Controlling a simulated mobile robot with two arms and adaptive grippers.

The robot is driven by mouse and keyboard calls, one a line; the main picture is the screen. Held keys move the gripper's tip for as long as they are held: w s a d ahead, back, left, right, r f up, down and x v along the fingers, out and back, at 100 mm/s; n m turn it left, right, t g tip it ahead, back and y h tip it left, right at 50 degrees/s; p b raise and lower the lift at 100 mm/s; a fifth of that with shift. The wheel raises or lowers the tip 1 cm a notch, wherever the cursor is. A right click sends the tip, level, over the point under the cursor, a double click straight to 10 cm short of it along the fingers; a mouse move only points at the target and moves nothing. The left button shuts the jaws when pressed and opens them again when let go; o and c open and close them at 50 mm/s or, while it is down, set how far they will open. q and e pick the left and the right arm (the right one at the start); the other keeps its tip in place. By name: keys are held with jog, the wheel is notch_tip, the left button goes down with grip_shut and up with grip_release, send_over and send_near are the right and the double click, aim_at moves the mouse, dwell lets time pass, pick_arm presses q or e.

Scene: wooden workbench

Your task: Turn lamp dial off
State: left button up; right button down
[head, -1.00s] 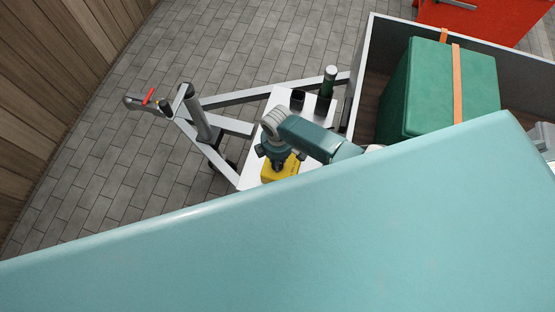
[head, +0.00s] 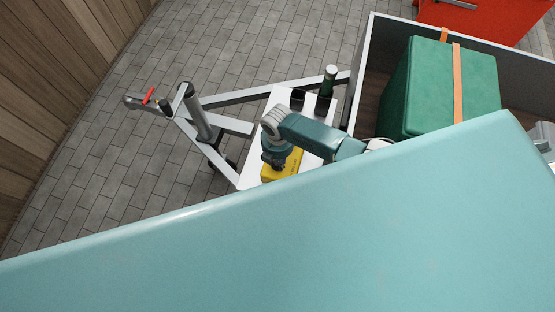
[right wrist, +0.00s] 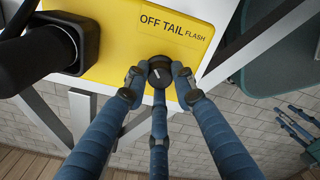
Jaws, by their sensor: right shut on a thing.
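The yellow lamp box (right wrist: 115,25) sits on the white trailer plate and also shows below my arm in the head view (head: 292,164). Its face carries the words OFF, TAIL and FLASH. The black round dial (right wrist: 160,71) with a pale pointer mark is at the box's lower edge in the right wrist view; I cannot tell which word the mark points to. My right gripper (right wrist: 160,80) has its blue fingers closed around the dial. In the head view the right gripper (head: 277,156) is over the box and hides the dial.
A black cylindrical part (right wrist: 25,55) in a square socket stands close left of the fingers. The grey trailer frame (head: 245,95) surrounds the plate.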

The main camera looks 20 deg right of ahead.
dwell(0.3)
jog(key=c, duration=1.4)
grip_release()
jog(key=shift+c, duration=0.2)
notch_tip(320, 180, up, 12)
